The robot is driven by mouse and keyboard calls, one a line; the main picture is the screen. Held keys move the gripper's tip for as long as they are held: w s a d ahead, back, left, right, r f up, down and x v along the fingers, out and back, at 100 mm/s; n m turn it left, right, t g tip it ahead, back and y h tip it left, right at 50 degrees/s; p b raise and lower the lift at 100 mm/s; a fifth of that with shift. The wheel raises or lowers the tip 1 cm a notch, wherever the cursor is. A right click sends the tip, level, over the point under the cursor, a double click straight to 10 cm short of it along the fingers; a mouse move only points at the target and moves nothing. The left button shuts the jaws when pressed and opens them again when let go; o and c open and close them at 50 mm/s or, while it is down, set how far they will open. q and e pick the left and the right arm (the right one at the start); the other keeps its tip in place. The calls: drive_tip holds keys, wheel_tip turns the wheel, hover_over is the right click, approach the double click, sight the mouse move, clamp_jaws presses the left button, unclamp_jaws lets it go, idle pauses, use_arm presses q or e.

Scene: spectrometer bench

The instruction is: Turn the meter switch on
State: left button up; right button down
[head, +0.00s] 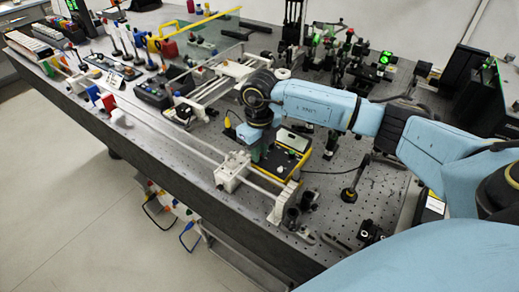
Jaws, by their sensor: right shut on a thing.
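The meter (283,163) is a yellow box with a dark top panel, on the perforated bench in the middle of the head view. My right gripper (256,153) points down at the left end of the meter, under my blue arm. It is shut on a small part there, which looks like the meter switch. The gripper and wrist hide the switch, so its position cannot be seen. My left gripper is not in view.
A pale rail with a white carriage block (230,170) runs along the bench's front, close left of my gripper. Optical mounts with green lights (384,62) stand behind.

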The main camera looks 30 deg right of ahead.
drive_tip(key=m+p, duration=0.1)
drive_tip(key=m, duration=0.5)
drive_tip(key=shift+r, duration=0.1)
drive_tip(key=m+p, duration=0.2)
drive_tip(key=m, duration=0.4)
idle(0.4)
drive_tip(key=c, duration=1.6)
unclamp_jaws()
wheel_tip(320, 180, up, 13)
drive_tip(key=shift+r, duration=0.15)
